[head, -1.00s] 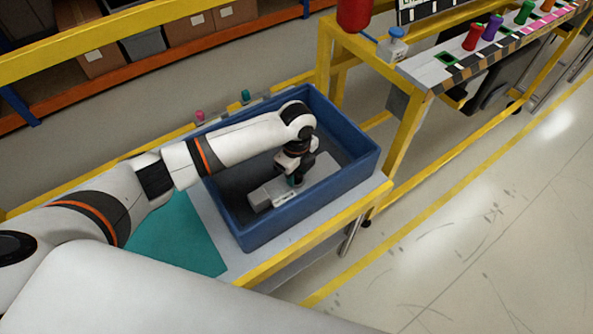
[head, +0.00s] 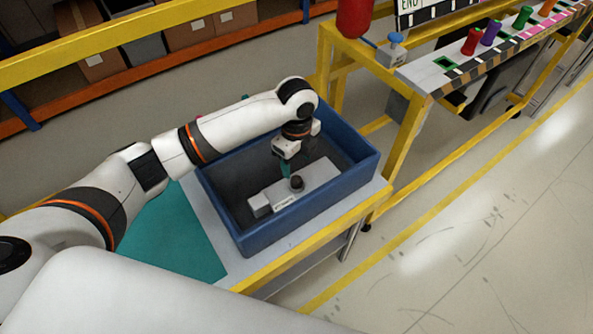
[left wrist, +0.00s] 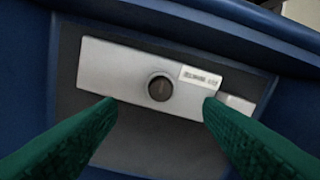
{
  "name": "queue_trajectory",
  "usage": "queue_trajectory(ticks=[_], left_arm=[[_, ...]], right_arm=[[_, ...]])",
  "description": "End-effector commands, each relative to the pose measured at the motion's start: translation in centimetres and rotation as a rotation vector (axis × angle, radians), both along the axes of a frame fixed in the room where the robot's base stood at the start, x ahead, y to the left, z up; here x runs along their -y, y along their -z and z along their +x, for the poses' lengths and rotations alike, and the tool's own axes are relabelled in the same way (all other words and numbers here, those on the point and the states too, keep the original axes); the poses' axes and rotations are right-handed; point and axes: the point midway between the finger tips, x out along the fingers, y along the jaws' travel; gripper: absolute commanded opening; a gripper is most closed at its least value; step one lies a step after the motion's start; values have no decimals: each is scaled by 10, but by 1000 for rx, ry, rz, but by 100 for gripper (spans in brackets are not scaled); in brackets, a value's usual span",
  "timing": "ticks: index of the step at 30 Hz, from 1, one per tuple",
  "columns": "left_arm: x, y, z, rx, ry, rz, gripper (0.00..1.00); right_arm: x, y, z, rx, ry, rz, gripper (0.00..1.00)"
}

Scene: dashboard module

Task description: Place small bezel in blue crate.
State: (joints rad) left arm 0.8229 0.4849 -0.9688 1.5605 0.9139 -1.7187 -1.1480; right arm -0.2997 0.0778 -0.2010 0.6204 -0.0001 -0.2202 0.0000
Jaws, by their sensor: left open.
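The small bezel (head: 310,187) is a light grey flat panel with a round black knob and a white label. It lies inside the blue crate (head: 306,214), on the crate's dark floor. In the left wrist view the bezel (left wrist: 128,72) lies below and beyond my fingers. My left gripper (head: 286,170) is above the bezel, inside the crate's outline, with green fingertips. In the left wrist view its fingers (left wrist: 160,112) are spread wide apart with nothing between them. My right gripper is not in view.
The crate stands on a pale table with a yellow frame (head: 330,239) and a teal mat (head: 168,238). A yellow-framed bench (head: 400,150) with coloured cylinders stands to the right. Open floor lies at the lower right.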

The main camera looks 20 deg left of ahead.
Motion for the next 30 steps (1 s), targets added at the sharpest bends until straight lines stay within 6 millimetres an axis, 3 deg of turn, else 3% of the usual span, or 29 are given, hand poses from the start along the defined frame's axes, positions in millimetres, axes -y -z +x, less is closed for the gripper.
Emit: queue_trajectory(ticks=[3,9,30], left_arm=[[0,-23,0,2,2,0,61],[0,-44,0,0,1,0,61],[0,-47,0,-1,1,0,61]], right_arm=[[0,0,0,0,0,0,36],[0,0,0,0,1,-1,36],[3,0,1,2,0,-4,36]])
